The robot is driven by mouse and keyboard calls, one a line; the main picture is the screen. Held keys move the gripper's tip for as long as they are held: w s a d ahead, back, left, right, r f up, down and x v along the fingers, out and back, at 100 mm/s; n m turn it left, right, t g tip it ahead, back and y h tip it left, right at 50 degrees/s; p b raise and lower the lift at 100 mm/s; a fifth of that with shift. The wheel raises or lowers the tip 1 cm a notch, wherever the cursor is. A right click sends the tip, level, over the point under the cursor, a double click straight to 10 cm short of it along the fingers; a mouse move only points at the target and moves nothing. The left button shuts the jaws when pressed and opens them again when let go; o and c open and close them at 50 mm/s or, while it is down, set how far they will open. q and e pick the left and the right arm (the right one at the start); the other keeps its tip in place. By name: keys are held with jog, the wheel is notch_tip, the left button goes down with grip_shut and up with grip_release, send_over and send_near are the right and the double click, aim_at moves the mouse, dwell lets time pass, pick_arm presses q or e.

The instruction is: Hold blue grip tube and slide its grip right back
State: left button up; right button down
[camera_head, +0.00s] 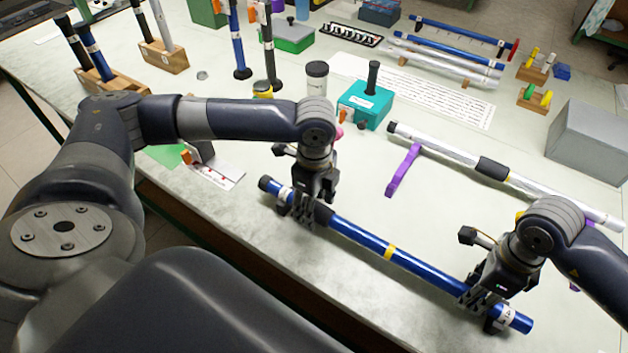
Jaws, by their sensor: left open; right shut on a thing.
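The blue grip tube (425,270) lies slantwise along the front of the table, from a black left end (264,183) to a blue right end. It has a yellow band (389,253) near its middle and white labels near both ends. My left gripper (304,208) is open, with its fingers at the tube near its left end.
A silver tube with a black grip (492,168) lies behind on a purple support (404,170). A teal box (366,104), a dark-lidded jar (316,78) and a grey box (590,142) stand further back.

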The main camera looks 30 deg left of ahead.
pick_arm(q)
notch_tip(320, 180, up, 11)
pick_arm(e)
jog(key=shift+a, duration=0.1)
dwell(0.4)
jog(key=c, duration=1.2)
grip_release()
jog(key=shift+r, duration=0.1)
